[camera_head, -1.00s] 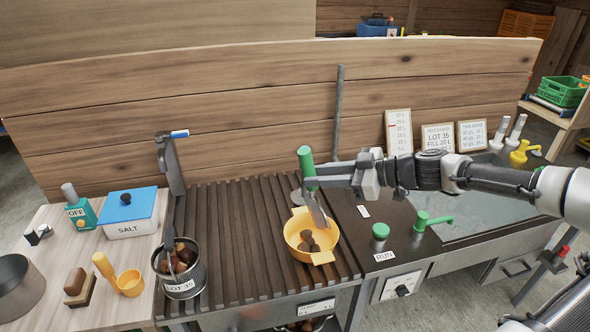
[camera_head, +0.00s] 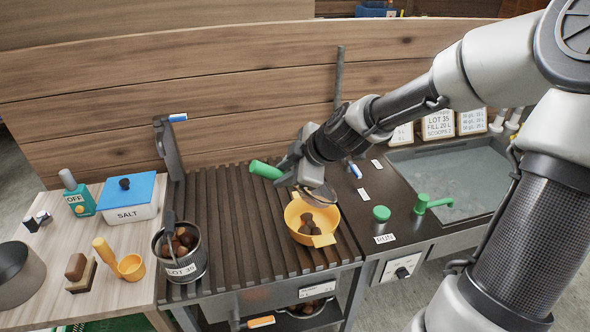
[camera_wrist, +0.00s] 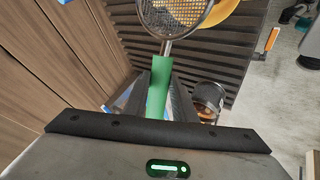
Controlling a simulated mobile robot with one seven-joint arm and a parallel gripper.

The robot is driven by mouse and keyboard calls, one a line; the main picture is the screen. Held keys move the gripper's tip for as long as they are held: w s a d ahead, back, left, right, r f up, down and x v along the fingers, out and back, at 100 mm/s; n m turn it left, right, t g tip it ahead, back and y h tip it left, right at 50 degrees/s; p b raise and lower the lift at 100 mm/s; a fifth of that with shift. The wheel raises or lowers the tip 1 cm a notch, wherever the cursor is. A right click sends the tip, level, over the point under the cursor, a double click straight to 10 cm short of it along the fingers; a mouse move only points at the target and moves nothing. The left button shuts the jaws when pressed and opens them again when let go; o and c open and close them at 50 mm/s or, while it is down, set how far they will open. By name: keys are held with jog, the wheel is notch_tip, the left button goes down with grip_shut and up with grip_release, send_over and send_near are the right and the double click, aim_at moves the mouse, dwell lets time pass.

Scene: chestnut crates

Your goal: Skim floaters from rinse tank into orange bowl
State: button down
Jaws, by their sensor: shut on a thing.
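My gripper (camera_head: 290,163) is shut on the green handle (camera_head: 265,170) of a skimmer, whose handle also shows in the wrist view (camera_wrist: 158,92). The handle leans to the left in the head view. The skimmer's round mesh head (camera_wrist: 175,12) is in the wrist view, cut off at the top; I make out nothing lying on its visible part. In the head view it is partly hidden, just above the back of the orange bowl (camera_head: 293,222). Several brown chestnuts (camera_head: 318,222) lie in the bowl. The rinse tank (camera_head: 400,158) holds water at the right, partly behind my arm; I cannot make out floaters.
The bowl stands on a dark slatted rack (camera_head: 235,220). A metal pot (camera_head: 187,268) of chestnuts marked LOT 35 stands to its left. A green tap (camera_head: 432,203) and green button (camera_head: 381,213) stand between bowl and tank. A wooden wall (camera_head: 240,90) closes the back.

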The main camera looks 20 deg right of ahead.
jog(key=shift+a+f+n+h+b, duration=0.15)
jog(key=shift+a+f+h+b, duration=0.2)
jog(key=shift+f+b, duration=0.3)
jog(key=shift+a+f+n+h+b, duration=0.15)
jog(key=shift+a+f+h+b, duration=0.2)
jog(key=shift+f+b, duration=0.2)
jog(key=f+b, duration=0.1)
jog(key=b, duration=0.3)
jog(key=shift+a+h, duration=0.3)
jog(key=shift+h, duration=0.1)
jog(key=a+f+n+h+b, duration=0.1)
jog(key=f+h+b, duration=0.1)
jog(key=b, duration=0.9)
jog(key=shift+a+h+b, duration=0.3)
jog(key=shift+a+b, duration=0.1)
jog(key=shift+r, duration=0.15)
jog(key=shift+s, duration=0.1)
